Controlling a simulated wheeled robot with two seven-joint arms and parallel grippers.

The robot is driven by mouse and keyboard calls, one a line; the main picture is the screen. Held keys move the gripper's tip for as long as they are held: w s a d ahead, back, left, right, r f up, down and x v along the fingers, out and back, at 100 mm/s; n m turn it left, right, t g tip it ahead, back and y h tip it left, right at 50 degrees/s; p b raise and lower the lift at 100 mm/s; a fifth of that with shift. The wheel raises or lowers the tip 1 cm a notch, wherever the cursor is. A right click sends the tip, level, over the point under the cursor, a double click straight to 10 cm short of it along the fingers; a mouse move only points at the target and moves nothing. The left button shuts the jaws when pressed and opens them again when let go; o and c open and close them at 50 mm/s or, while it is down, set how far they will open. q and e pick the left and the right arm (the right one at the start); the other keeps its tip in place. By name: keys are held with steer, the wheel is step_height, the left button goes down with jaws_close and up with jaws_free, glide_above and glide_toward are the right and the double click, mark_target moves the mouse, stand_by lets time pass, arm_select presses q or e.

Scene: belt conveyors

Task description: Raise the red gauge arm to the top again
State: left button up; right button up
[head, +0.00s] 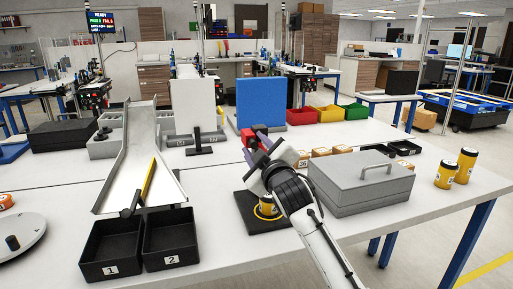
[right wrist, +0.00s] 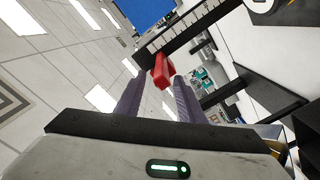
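The red gauge arm (head: 249,139) shows above a black base plate (head: 262,222), in front of the blue panel. A space shows beside the left finger; contact at the right finger is unclear. My left gripper is out of view.
A grey lidded box (head: 360,183) stands close on the right, with two yellow canisters (head: 457,167) beyond. A metal chute (head: 130,165) and black bins (head: 171,239) are on the left.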

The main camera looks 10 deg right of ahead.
steer(key=s, duration=1)
steer(key=shift+s+d+b, duration=0.15)
steer(key=shift+d+b, duration=0.1)
steer(key=shift+b, duration=0.2)
steer(key=shift+f, duration=0.1)
